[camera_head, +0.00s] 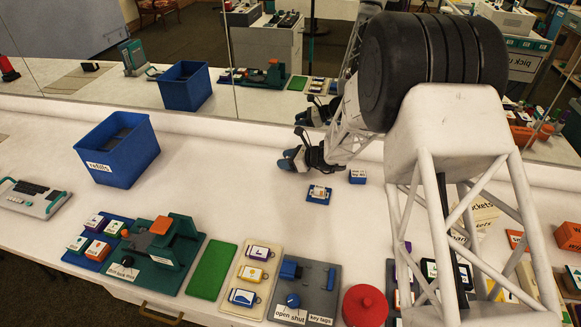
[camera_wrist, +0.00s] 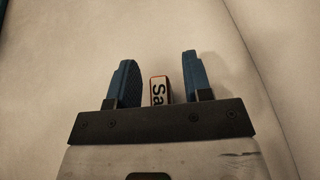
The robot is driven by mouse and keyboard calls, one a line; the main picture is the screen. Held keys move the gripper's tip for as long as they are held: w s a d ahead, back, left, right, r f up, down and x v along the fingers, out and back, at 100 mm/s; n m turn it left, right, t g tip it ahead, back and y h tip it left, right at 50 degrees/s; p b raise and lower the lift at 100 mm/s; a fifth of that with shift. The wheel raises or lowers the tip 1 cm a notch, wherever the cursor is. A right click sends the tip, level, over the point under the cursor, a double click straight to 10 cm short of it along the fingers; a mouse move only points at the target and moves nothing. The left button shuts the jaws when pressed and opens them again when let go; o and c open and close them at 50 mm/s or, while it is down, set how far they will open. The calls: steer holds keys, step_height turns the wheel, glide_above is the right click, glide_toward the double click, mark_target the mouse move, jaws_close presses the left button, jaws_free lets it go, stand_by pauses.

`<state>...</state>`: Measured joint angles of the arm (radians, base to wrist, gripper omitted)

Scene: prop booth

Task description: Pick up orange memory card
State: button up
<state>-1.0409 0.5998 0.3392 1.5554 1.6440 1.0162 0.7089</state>
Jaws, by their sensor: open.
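My gripper (camera_head: 288,159) is open, low over the white table near its back edge. In the wrist view, my gripper (camera_wrist: 159,62) has its two blue fingers spread apart. A small block-like item with orange edges and a white label reading "Sa" (camera_wrist: 159,90) lies between the fingers, with clear gaps to both. It looks like the orange memory card, but its lower part is hidden by the gripper's dark plate. In the head view I cannot make it out at the gripper.
A blue bin marked "refills" (camera_head: 118,150) stands left of my gripper. A card on a blue base (camera_head: 319,194) and a small blue block (camera_head: 357,176) lie to its right. A teal device (camera_head: 165,243), green pad (camera_head: 212,270) and red knob (camera_head: 365,305) line the front. A mirror backs the table.

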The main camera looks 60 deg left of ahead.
steer(key=shift+c, duration=0.3)
jaws_close()
steer(key=shift+r, duration=0.8)
step_height(320, 180, up, 2)
steer(key=s+d, duration=0.2)
steer(key=d, duration=0.3)
steer(key=s+d+r, duration=0.1)
steer(key=s+d, duration=0.1)
steer(key=d, duration=0.2)
steer(key=s+d, duration=0.2)
steer(key=d, duration=0.3)
steer(key=shift+d+r, duration=0.2)
steer(key=shift+d, duration=0.15)
